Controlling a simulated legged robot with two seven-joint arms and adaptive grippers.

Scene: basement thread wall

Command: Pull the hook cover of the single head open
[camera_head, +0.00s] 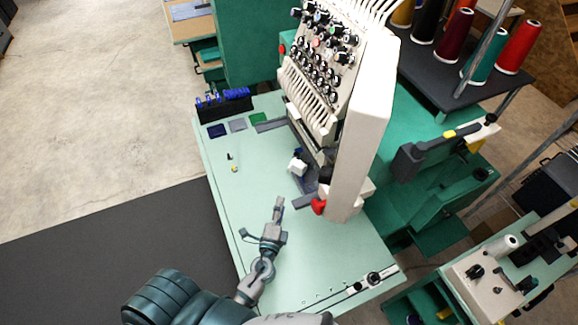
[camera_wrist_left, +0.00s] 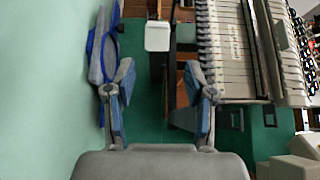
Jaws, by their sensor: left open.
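The single head (camera_head: 345,110) is a tall white embroidery machine head with rows of knobs and needles, over a pale green table. A small white block, which looks like the hook cover (camera_head: 297,166), sits at the front of the dark arm below the needles. In the left wrist view the white cover (camera_wrist_left: 158,36) shows ahead, beyond the fingertips. My left gripper (camera_head: 279,205) is over the table, in front of the cover and apart from it. In the left wrist view its two fingers (camera_wrist_left: 160,75) are spread with nothing between them. My right gripper is out of view.
The pale green table (camera_head: 225,170) is mostly clear left of the head. Colored patches (camera_head: 237,125) and a rack of blue bobbins (camera_head: 222,101) lie at its far left. A red button (camera_head: 318,207) juts from the head's lower front. Thread cones (camera_head: 518,47) stand at upper right.

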